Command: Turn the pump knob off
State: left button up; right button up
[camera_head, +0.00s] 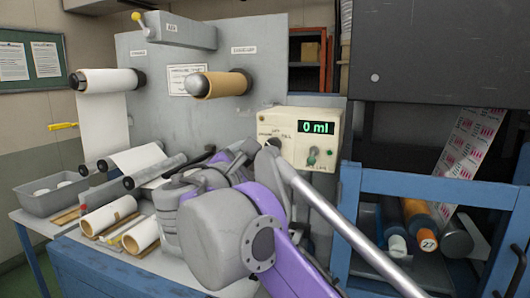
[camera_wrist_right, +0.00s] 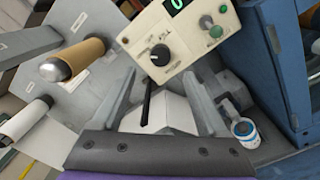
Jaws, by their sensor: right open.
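The cream pump box (camera_head: 328,115) stands on the bench with a green display reading 0 ml. A round black knob (camera_wrist_right: 160,54) sits on its front face. In the head view, that knob's area is largely hidden behind my right gripper and a grey bar end. My right gripper (camera_wrist_right: 163,92) is open, its two grey fingers spread below the knob in the wrist view, with no visible contact. I cannot tell the knob's setting. My left gripper is out of view.
Rollers with a brown core (camera_head: 225,84) and white web (camera_head: 108,80) stand left. A blue frame (camera_head: 432,186) stands right. A grey tray (camera_head: 50,200) sits far left.

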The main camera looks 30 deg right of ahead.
aim_at(271, 147)
jog(key=x, duration=0.7)
jog(key=shift+w+d, duration=0.2)
grip_shut()
